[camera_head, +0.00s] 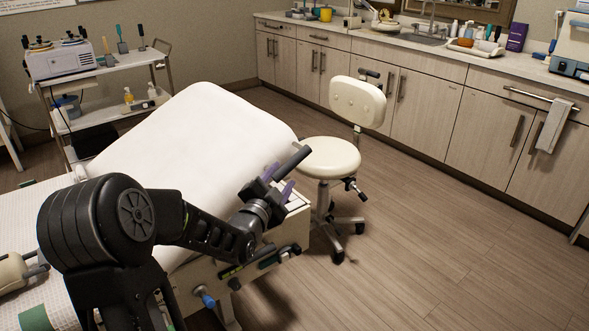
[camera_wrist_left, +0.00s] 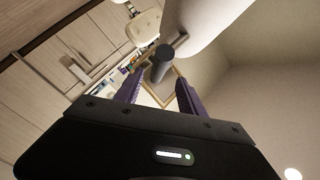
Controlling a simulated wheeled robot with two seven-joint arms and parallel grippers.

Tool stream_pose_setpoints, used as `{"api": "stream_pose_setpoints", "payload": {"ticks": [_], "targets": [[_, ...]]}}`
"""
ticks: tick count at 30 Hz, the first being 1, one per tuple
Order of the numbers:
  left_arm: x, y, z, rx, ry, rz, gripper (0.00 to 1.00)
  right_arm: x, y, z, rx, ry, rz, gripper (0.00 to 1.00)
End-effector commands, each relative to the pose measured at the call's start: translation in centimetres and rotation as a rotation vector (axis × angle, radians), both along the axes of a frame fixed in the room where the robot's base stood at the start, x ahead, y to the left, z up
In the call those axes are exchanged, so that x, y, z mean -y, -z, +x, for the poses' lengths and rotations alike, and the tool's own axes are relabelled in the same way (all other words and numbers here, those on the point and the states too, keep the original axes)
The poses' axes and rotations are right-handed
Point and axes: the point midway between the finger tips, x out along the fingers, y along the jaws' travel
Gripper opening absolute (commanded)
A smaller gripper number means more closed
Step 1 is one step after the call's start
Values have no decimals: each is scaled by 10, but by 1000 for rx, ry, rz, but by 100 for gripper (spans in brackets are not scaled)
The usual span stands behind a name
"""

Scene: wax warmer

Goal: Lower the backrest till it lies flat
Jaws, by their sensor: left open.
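The white padded backrest (camera_head: 205,130) is raised and slopes up away from the white bed in the head view. A pale padded edge (camera_wrist_left: 205,25) shows at the top of the left wrist view. A black handle (camera_head: 294,158) sticks out by the backrest's right edge; in the left wrist view its round end (camera_wrist_left: 161,64) shows on a metal rod. My left gripper (camera_head: 279,180), with purple fingers, is open at the handle. In the left wrist view (camera_wrist_left: 157,92) the handle end lies between the fingers; contact cannot be told. My right gripper is not in view.
A cream stool (camera_head: 331,158) stands just right of the backrest. A white trolley (camera_head: 105,68) with a warmer and bottles stands behind left. Cabinets with a counter (camera_head: 420,47) line the back right wall. The wooden floor at right is clear.

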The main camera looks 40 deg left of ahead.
Motion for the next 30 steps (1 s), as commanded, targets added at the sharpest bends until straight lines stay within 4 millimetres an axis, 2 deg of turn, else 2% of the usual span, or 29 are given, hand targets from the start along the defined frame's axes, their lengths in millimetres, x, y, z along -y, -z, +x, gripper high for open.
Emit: {"api": "stream_pose_setpoints", "payload": {"ticks": [11,24,30], "targets": [[0,0,6,-2,2,-6,47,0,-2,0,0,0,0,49],[-17,0,65,-2,3,-8,47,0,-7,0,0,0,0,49],[-20,0,76,-2,2,-7,47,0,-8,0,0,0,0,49]]}}
